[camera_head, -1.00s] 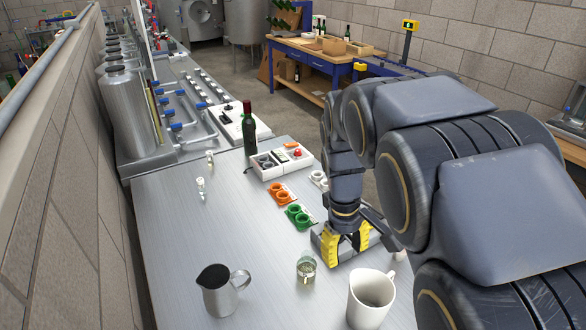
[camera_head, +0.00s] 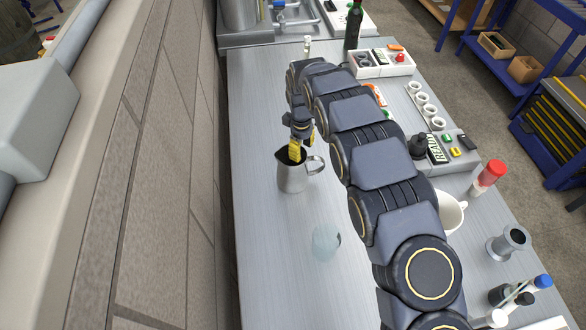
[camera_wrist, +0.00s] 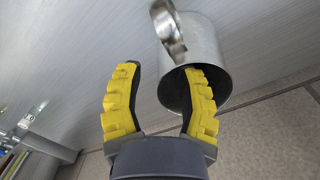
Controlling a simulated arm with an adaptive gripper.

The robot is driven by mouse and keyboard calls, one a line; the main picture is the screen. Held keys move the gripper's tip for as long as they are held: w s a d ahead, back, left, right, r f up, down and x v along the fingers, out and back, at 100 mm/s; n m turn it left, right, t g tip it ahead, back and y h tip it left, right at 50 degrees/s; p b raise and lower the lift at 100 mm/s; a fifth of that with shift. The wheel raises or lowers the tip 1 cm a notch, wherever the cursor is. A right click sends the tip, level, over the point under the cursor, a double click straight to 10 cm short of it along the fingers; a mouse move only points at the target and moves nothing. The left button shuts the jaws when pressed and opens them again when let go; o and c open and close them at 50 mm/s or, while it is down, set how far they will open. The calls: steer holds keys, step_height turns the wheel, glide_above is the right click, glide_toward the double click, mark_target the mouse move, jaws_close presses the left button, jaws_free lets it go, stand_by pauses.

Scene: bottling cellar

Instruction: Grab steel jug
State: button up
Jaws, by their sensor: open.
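The steel jug (camera_head: 291,178) stands upright on the metal table, with its handle to the right in the head view. My gripper (camera_head: 303,146) is above it, fingers pointing down at its mouth. In the wrist view, my gripper (camera_wrist: 163,80) is open with yellow fingers apart. The jug (camera_wrist: 222,58) shows at top right there, with its handle above and its mouth facing the camera. The right finger overlaps the dark mouth and looks to reach inside; the left finger is outside the wall. Contact cannot be told.
A clear glass (camera_head: 326,243) stands in front of the jug. A white mug (camera_head: 452,215) is partly hidden behind my arm. A red-capped container (camera_head: 489,178) and a steel flanged piece (camera_head: 508,243) are at right. The table left of the jug is clear.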

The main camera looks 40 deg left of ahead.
mark_target(301, 160)
step_height(301, 160, down, 5)
steer(key=shift+w+a+f, duration=0.1)
steer(key=shift+w+a, duration=0.05)
jaws_close()
